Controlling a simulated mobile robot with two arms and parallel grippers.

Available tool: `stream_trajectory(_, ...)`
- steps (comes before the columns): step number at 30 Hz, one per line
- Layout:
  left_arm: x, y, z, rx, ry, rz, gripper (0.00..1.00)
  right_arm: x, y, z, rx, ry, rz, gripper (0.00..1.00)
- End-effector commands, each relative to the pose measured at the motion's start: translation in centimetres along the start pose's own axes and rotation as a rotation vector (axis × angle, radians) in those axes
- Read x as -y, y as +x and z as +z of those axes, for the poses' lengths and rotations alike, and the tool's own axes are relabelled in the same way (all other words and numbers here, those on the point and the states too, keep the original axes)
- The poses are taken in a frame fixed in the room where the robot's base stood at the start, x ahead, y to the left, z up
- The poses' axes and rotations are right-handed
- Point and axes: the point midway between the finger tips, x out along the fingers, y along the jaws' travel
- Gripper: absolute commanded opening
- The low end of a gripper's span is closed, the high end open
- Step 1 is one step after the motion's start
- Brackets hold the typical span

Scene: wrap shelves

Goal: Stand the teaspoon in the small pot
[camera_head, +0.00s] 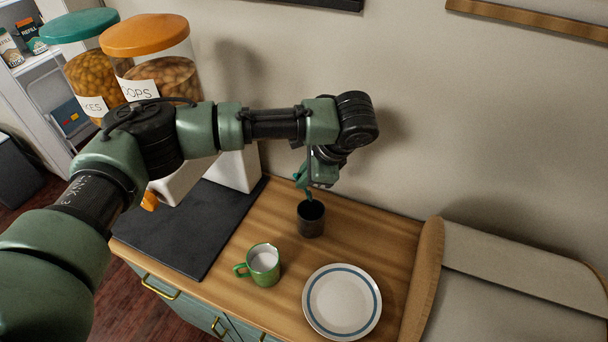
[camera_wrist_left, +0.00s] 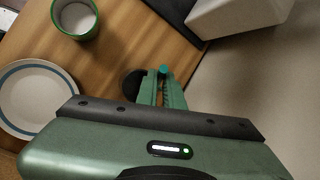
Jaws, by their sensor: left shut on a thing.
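The small pot (camera_head: 311,226) is a dark cup standing on the wooden counter near the wall. It also shows in the left wrist view (camera_wrist_left: 130,88), partly hidden behind my gripper. My left gripper (camera_head: 307,190) points down just above the pot's mouth. It is shut on the teaspoon, of which only a small teal end (camera_wrist_left: 162,70) shows between the fingers in the left wrist view. The rest of the spoon is hidden, and I cannot tell whether its lower end is inside the pot. My right gripper is not in view.
A green mug (camera_head: 262,268) with white contents and a white plate with a blue ring (camera_head: 342,302) stand on the wooden counter (camera_head: 385,240) in front of the pot. A dark mat (camera_head: 190,235) lies left. Dispensers with orange (camera_head: 145,35) and green lids stand behind my arm.

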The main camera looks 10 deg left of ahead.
Motion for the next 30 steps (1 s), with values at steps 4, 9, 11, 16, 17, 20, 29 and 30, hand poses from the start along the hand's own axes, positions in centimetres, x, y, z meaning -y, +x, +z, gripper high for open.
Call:
stream_trajectory(4, -0.1, 0.1, 0.0, 0.0, 0.001, 0.001, 0.0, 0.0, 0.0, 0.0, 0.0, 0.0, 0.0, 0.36)
stream_trajectory(9, -0.2, 0.5, -0.2, 0.0, 0.001, 0.001, 0.0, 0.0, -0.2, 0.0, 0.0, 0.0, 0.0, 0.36)
stream_trajectory(11, -0.2, 0.6, -0.3, 0.0, 0.001, 0.001, 0.11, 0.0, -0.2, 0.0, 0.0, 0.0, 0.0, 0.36)
stream_trajectory(16, -0.2, 0.6, -0.2, 0.0, 0.001, 0.0, 0.3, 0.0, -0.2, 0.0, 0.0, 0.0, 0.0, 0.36)
stream_trajectory(17, -0.2, 0.6, -0.2, 0.0, 0.001, 0.0, 0.3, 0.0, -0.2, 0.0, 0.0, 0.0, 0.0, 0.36)
stream_trajectory(20, -0.2, 0.6, -0.2, 0.0, 0.001, 0.0, 0.3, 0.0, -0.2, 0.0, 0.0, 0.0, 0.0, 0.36)
stream_trajectory(29, 0.0, -1.5, -0.2, -0.003, 0.0, -0.002, 0.3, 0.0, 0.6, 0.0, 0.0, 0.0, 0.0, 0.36)
stream_trajectory(30, 0.0, -2.3, -0.2, -0.004, 0.001, -0.003, 0.3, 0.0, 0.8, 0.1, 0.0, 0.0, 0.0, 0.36)
